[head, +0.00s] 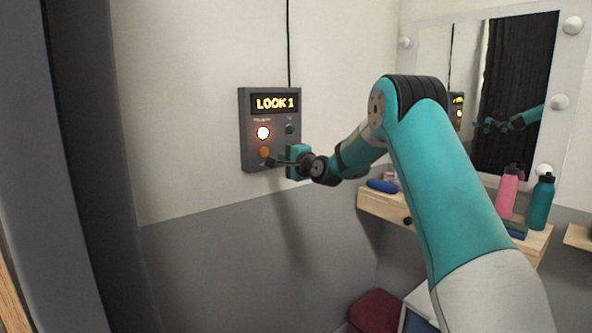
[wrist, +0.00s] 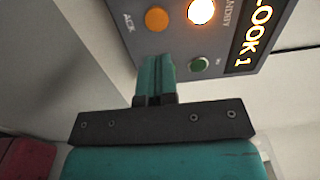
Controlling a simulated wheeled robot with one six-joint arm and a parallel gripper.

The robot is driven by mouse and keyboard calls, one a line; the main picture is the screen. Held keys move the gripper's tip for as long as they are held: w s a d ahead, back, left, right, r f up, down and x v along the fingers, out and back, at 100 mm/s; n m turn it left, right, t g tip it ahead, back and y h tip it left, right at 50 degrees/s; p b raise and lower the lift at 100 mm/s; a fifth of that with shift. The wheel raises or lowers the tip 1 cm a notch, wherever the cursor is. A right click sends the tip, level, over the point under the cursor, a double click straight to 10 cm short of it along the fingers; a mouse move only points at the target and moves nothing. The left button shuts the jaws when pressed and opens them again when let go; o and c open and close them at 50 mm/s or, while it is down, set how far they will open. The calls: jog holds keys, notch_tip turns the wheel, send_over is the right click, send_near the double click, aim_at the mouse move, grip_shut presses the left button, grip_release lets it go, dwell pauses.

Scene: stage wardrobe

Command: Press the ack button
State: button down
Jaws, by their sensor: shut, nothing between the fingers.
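The ack button (head: 264,152) is a round orange button low on the left of a grey wall panel (head: 246,120). In the wrist view the orange button (wrist: 156,18) sits beside the label ACK. My gripper (head: 272,162) is shut and empty, its tips in front of the panel's lower part, close to the ack button. In the wrist view the shut teal fingers (wrist: 155,62) point at the panel, and the button shows past their tips, uncovered. I cannot tell the exact gap between the tips and the panel.
The panel also has a glowing STANDBY lamp (head: 263,132), a green button (head: 290,129) and a display (head: 275,103) reading LOOK 1. At right are a mirror (head: 435,60) and a wooden shelf (head: 385,205) with a pink bottle (head: 508,190) and a teal bottle (head: 540,203).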

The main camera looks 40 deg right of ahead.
jog(key=s, duration=0.3)
jog(key=s+b, duration=0.1)
jog(key=shift+s+d, duration=0.4)
dwell(0.4)
jog(key=s+a+f+n+g+y, duration=0.1)
jog(key=s+a+n+g+y, duration=0.2)
jog(key=s+a+n+g, duration=0.75)
jog(key=s+a+f+n+t+y, duration=0.1)
jog(key=s+a+f+n+y, duration=0.3)
jog(key=a, duration=1.3)
jog(key=s+a+f+n+g+h, duration=0.1)
jog(key=s+n+g, duration=0.3)
jog(key=s, duration=1)
jog(key=s+a+f+n+g+h, duration=0.2)
jog(key=s+a+n+g, duration=0.2)
jog(key=s, duration=1)
jog(key=shift+s+f+n, duration=0.15)
jog(key=shift+n, duration=0.9)
jog(key=shift+g, duration=0.25)
